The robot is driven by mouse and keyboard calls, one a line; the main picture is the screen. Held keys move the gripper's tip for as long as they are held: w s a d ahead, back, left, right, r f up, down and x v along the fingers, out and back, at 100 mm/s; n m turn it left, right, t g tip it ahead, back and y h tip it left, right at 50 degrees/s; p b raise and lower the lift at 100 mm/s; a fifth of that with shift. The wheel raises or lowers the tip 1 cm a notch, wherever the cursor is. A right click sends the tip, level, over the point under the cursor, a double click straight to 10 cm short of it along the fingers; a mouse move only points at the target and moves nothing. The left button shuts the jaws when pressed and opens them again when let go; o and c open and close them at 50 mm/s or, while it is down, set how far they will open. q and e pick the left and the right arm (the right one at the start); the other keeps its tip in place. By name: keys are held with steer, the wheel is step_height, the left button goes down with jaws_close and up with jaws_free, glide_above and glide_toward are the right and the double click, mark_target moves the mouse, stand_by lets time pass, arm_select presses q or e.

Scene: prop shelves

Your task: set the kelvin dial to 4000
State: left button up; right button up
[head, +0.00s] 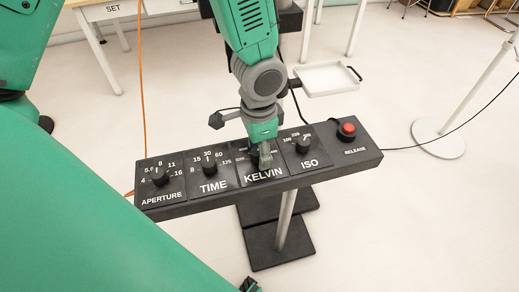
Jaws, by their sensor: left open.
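The kelvin dial sits on the panel marked KELVIN (263,174), third from the left on a black control box (220,199). My left gripper (264,160) is right over this dial, pointing down, with its fingers at the knob. The gripper hides the knob and most of its scale, so the dial's setting cannot be read. The jaws are open; whether they touch the knob I cannot tell. My right gripper is not clearly in view.
Aperture (160,178), time (209,168) and ISO (303,145) dials flank it. A red release button (348,129) is at the right end. A white tray (327,78) stands behind. A black cable runs right to a white stand (440,138).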

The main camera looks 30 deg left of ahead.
arm_select(q)
jaws_close()
steer(key=n+p, duration=0.3)
steer(key=shift+r+n, duration=0.15)
steer(key=shift+n, duration=0.15)
steer(key=n+p, duration=0.3)
steer(key=n, duration=0.1)
steer(key=shift+a+n, duration=0.1)
steer(key=shift+n, duration=0.2)
steer(key=n+p, duration=0.2)
steer(key=n, duration=0.1)
steer(key=shift+n+p, duration=0.95)
steer(key=shift+n, duration=1.25)
